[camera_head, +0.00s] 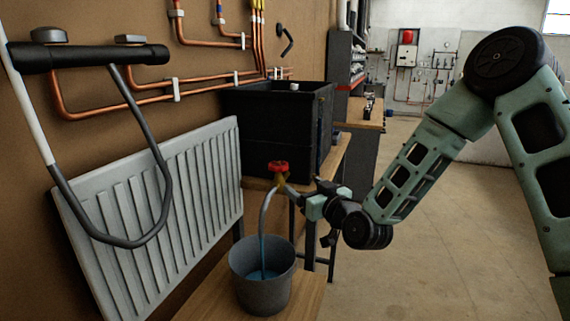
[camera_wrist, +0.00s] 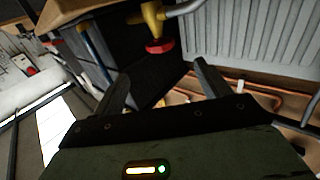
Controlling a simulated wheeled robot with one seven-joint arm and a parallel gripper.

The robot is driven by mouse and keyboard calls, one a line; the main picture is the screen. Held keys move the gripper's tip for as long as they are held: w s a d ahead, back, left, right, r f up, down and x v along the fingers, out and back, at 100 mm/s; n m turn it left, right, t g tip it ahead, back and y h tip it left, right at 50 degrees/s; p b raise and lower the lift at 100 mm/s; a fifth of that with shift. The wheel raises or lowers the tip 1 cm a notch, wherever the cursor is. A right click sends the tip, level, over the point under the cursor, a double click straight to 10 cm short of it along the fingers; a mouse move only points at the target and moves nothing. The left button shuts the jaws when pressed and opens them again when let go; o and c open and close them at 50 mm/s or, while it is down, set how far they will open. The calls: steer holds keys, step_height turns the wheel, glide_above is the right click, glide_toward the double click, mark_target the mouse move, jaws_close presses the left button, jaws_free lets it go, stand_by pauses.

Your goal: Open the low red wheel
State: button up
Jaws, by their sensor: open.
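The red wheel (camera_head: 278,167) sits on top of a yellow valve body (camera_head: 281,182) low on the front of the black tank. A grey spout (camera_head: 265,212) curves down from the valve over a grey bucket (camera_head: 262,295) with blue water in it. A thin blue stream seems to run from the spout into the bucket. My gripper (camera_head: 300,196) is just right of the valve, slightly below the wheel. In the wrist view the picture is upside down; the red wheel (camera_wrist: 160,46) shows ahead between the two open, empty fingers (camera_wrist: 162,70).
The black tank (camera_head: 265,120) stands on a wooden bench behind the valve. A white radiator (camera_head: 160,205) and copper pipes (camera_head: 110,102) are on the left wall. A dark bent hose hangs in front of the radiator. The floor (camera_head: 430,250) at the right is clear.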

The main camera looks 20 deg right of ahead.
mark_target(275, 165)
steer(key=p+x, duration=0.6)
steer(key=x, duration=1.1)
steer(key=shift+r+p, duration=0.1)
steer(key=shift+p, duration=0.2)
steer(key=c, duration=1)
